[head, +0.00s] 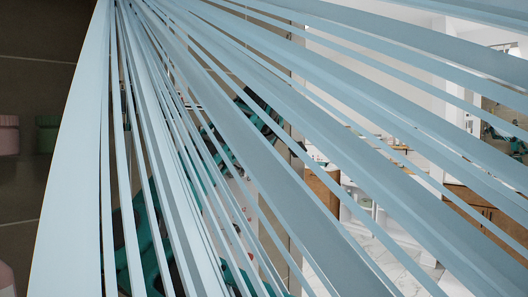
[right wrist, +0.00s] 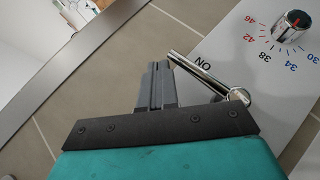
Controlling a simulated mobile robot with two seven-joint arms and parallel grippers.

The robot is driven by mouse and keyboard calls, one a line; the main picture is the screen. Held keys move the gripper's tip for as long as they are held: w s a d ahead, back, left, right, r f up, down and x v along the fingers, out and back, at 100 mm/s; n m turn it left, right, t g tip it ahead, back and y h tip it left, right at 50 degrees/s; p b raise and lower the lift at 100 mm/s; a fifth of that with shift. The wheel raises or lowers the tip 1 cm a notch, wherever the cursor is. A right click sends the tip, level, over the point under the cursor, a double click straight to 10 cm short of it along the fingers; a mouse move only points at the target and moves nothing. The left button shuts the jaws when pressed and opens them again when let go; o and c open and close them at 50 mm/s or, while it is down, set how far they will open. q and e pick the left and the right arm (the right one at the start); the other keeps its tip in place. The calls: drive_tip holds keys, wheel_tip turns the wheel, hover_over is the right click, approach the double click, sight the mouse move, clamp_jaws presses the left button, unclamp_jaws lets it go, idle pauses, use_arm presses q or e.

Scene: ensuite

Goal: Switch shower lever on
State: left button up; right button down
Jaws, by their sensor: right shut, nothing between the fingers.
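The shower lever (right wrist: 207,77) is a slim chrome bar on a light panel in the right wrist view. It slants from a round pivot at lower right up to a free end at upper left. The word ON is printed beside it. My right gripper (right wrist: 157,68) is shut and empty, its dark fingers just left of the lever, with the tips close to its free end. I cannot tell whether they touch. In the head view light blue strips cover most of the picture and hide the lever and both grippers; teal parts of my arms show between them.
A chrome temperature dial (right wrist: 292,26) with red and blue numbers sits on the panel (right wrist: 240,50). In the head view the light blue strips (head: 290,170) fan out close to the camera. A pink bottle (head: 9,135) and a green one (head: 47,134) stand at left by a dark tiled wall.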

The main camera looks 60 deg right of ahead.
use_arm(q)
drive_tip(key=shift+f, duration=0.2)
use_arm(e)
drive_tip(key=shift+d+f, duration=0.1)
drive_tip(key=shift+f, duration=0.15)
use_arm(q)
drive_tip(key=r+p, duration=0.1)
drive_tip(key=s+r+p, duration=0.2)
drive_tip(key=r+p, duration=0.1)
drive_tip(key=shift+a+r, duration=0.1)
drive_tip(key=shift+a, duration=0.2)
use_arm(e)
drive_tip(key=s+a+r, duration=0.1)
drive_tip(key=s+r, duration=0.4)
drive_tip(key=r, duration=0.3)
drive_tip(key=shift+s+a+r, duration=0.2)
drive_tip(key=shift+s, duration=0.05)
